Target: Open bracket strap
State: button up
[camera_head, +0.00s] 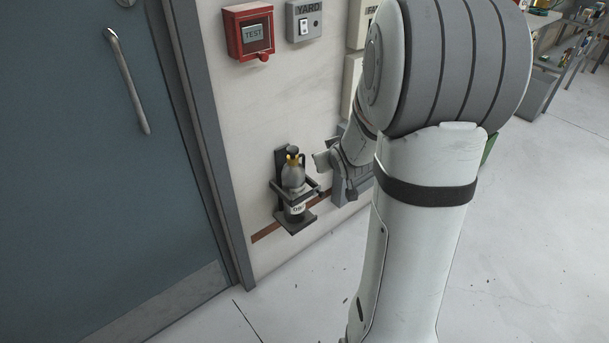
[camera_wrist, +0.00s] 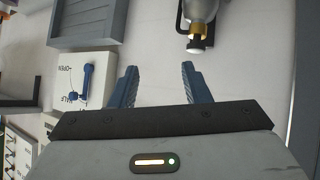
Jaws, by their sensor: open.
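A grey bottle (camera_head: 293,178) with a dark cap and yellowish collar stands upright in a dark wall bracket (camera_head: 293,227), low on the wall right of the door. A dark strap or bar (camera_head: 305,197) crosses in front of the bottle at mid-height and looks closed; its catch is too small to make out. My gripper (camera_head: 324,162) is just right of the bottle, apart from it. In the wrist view my gripper (camera_wrist: 158,78) is open, with nothing between its fingers. The bottle's neck and cap (camera_wrist: 196,38) show at the top there, beyond the right finger. The strap is not clear there.
A blue door (camera_head: 95,150) with a long handle is at left. A red TEST box (camera_head: 249,32) and a grey YARD switch box (camera_head: 304,20) hang above the bracket. A white panel with a blue lever (camera_wrist: 87,82) and a grey tray (camera_wrist: 88,38) are left of my fingers.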

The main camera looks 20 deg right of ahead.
jog(key=d+f+t+y+b, duration=0.35)
jog(key=f+b, duration=0.35)
jog(key=f, duration=0.6)
jog(key=d+f+t+y+b, duration=0.2)
jog(key=f+t+y+b, duration=0.3)
jog(key=f, duration=0.8)
jog(key=w+a+g+h+b, duration=0.1)
jog(key=w+a+b, duration=0.1)
jog(key=w, duration=0.6)
jog(key=shift+r+n+b, duration=0.4)
jog(key=shift+b, duration=0.05)
jog(key=shift+a+g+h, duration=0.1)
jog(key=shift+g+h, duration=0.15)
jog(key=shift+c, duration=0.5)
grip_shut()
